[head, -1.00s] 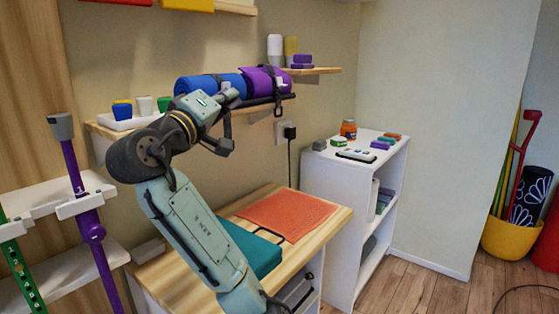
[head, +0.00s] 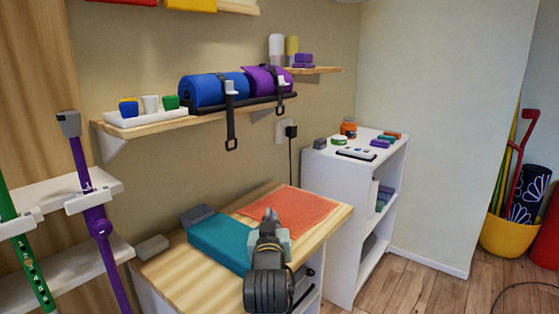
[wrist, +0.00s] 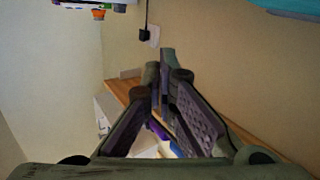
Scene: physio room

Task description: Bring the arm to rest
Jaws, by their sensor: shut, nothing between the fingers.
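Whether the gripper touches the bench cannot be told.
An orange mat (head: 290,207) lies on the bench. Above, a wall shelf (head: 150,128) holds blue (head: 203,90) and purple (head: 262,79) rolls with hanging straps. A white cabinet (head: 340,184) stands right. Floor (head: 410,283) is open beyond it.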

